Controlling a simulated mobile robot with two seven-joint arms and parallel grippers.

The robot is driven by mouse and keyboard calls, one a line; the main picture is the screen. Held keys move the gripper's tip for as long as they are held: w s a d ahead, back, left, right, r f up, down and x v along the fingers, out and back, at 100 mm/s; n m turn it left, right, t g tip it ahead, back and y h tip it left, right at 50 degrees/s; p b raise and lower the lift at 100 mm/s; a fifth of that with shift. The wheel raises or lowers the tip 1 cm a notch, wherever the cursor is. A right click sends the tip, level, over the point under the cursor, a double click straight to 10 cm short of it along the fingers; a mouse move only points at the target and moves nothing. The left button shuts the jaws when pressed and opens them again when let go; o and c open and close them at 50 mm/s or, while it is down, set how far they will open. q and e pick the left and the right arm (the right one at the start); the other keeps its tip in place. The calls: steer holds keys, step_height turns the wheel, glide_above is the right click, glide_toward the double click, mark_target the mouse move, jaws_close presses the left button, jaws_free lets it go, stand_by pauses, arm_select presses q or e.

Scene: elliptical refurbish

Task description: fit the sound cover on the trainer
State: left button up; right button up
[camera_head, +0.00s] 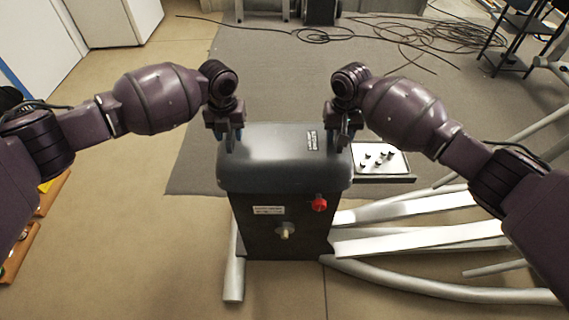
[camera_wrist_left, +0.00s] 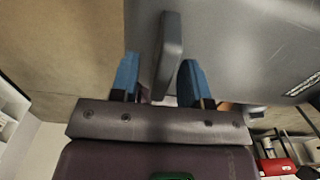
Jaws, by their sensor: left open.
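The dark grey sound cover (camera_head: 275,160), a rounded box with a small label, sits over the top of the trainer's black body (camera_head: 285,240). Whether it is fully seated I cannot tell. My left gripper (camera_head: 230,138) is at the cover's left edge. In the left wrist view its blue fingers (camera_wrist_left: 160,80) are open, with a grey handle (camera_wrist_left: 171,55) of the cover between them, nearer the right finger. My right gripper (camera_head: 341,138) is at the cover's right edge; its fingers are too small and partly hidden to tell their opening.
The body's front has a red knob (camera_head: 320,204) and a brass-coloured shaft (camera_head: 285,231). A white tray (camera_head: 400,168) with several small black parts lies right of the cover. Silver trainer rails (camera_head: 420,237) extend right. Black cables (camera_head: 345,33) lie behind on the grey mat (camera_head: 280,80).

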arm_select(q)
steer(key=shift+d+r, duration=0.1)
steer(key=shift+r, duration=0.05)
arm_select(e)
steer(key=shift+a, duration=0.1)
steer(key=shift+r, duration=0.5)
arm_select(q)
step_height(320, 180, up, 12)
arm_select(e)
step_height(320, 180, up, 11)
stand_by(0.5)
stand_by(0.5)
